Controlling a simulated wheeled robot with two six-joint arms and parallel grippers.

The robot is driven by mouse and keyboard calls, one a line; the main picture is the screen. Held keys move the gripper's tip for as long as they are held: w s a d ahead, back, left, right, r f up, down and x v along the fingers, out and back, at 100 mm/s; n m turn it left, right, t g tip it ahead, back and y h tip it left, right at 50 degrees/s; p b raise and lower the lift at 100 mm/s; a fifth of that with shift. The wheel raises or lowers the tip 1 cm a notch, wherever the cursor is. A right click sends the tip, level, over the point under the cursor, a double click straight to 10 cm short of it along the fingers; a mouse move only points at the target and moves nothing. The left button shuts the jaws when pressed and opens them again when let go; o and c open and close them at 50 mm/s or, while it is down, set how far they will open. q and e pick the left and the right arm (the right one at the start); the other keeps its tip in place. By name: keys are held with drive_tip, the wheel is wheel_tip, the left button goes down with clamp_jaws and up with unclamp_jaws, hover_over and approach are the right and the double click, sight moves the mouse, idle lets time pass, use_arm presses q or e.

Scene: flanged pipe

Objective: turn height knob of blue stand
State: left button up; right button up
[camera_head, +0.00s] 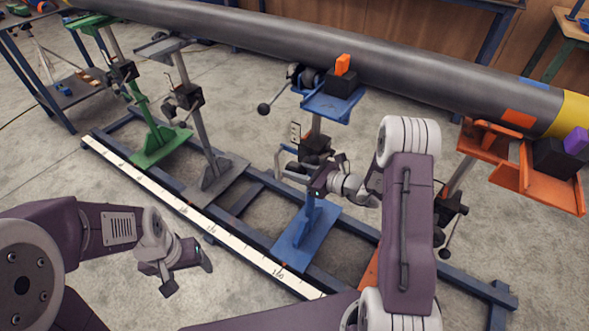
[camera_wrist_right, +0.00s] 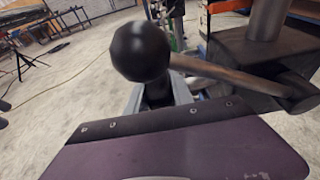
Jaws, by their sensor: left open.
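The blue stand has a blue top plate (camera_head: 325,107), a column with a dark clamp block, and a blue base plate (camera_head: 305,238) on the floor frame. My right gripper (camera_head: 284,165) is beside its column, at the clamp block. In the right wrist view a black ball knob (camera_wrist_right: 140,51) on a metal rod (camera_wrist_right: 225,77) is close in front of the camera, over my gripper's grey fingers. The ball hides part of them, so I cannot tell whether they grip anything. My left gripper (camera_head: 190,277) is open and empty, over the floor at lower left, away from the stand.
A long dark pipe (camera_head: 400,68) crosses above the stands. A green stand (camera_head: 160,143), a grey stand (camera_head: 212,170) and an orange stand (camera_head: 497,150) share the floor frame. A white ruler (camera_head: 210,228) runs along its front. Another black ball lever (camera_head: 264,109) sticks out near the blue top plate.

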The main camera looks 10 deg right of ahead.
sight(305, 173)
drive_tip(key=shift+o, duration=1.1)
drive_tip(key=shift+s+d+r, duration=0.15)
drive_tip(key=shift+s+d, duration=0.05)
drive_tip(key=shift+d, duration=0.05)
drive_tip(key=p+v, duration=0.3)
drive_tip(key=v, duration=0.5)
drive_tip(key=shift+s+d, duration=0.15)
drive_tip(key=shift+s, duration=0.05)
